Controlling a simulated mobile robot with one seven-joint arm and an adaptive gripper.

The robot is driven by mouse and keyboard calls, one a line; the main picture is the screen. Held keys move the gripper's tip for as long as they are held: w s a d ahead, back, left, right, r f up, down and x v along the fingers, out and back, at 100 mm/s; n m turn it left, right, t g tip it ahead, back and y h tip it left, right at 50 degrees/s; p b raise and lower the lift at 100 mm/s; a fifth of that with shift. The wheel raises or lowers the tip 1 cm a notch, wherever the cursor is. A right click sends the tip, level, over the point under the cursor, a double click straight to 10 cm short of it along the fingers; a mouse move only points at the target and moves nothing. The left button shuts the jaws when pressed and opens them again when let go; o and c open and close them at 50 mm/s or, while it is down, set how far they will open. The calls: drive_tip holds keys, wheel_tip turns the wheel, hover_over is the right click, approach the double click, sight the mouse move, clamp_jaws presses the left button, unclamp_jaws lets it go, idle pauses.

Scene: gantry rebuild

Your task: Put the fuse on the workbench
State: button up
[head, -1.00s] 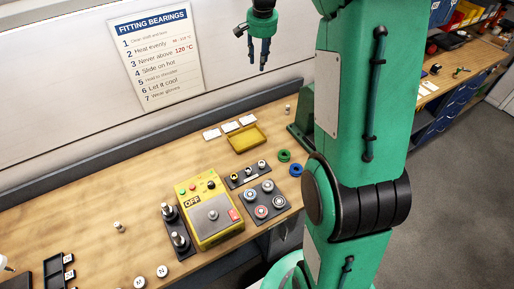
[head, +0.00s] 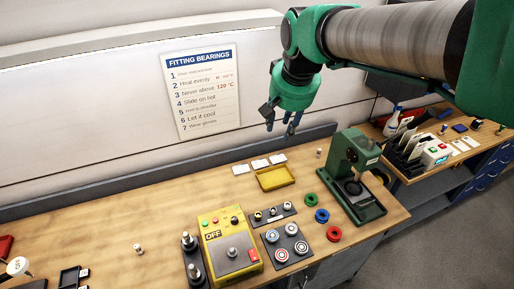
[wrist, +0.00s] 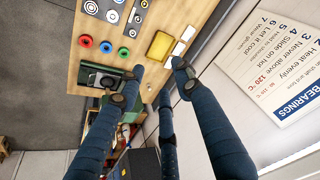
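My gripper (head: 280,118) hangs above the back edge of the workbench (head: 100,225), in front of the wall sign. Its blue-grey fingers are spread apart with nothing between them, as the wrist view (wrist: 155,88) also shows. A small pale cylinder (head: 138,248) stands on the left half of the bench. Another small pale cylinder (head: 319,152) stands near the back edge, behind the press. Both are too small to tell whether either is the fuse. I cannot identify a fuse with certainty in either view.
A yellow tray (head: 290,183), white cards (head: 259,164) and a green press (head: 375,208) stand at the back right. A yellow control box (head: 216,257) and bearing plates sit at the front. Coloured rings (head: 321,215) lie beside the press. A second bench (head: 420,168) holds several items.

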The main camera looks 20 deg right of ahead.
drive_tip(key=s+a+f+n, duration=0.2)
drive_tip(key=s+a, duration=0.1)
drive_tip(key=s, duration=0.6)
drive_tip(key=s+a+f+n+t, duration=0.1)
drive_tip(key=s+a, duration=0.3)
drive_tip(key=s, duration=0.4)
drive_tip(key=shift+s+f+n+y, duration=0.3)
drive_tip(key=shift+s+f+n, duration=0.15)
drive_tip(key=shift+f, duration=0.3)
drive_tip(key=shift+f, duration=0.1)
wheel_tip(320, 180, down, 11)
drive_tip(key=b, duration=1.1)
idle(1.6)
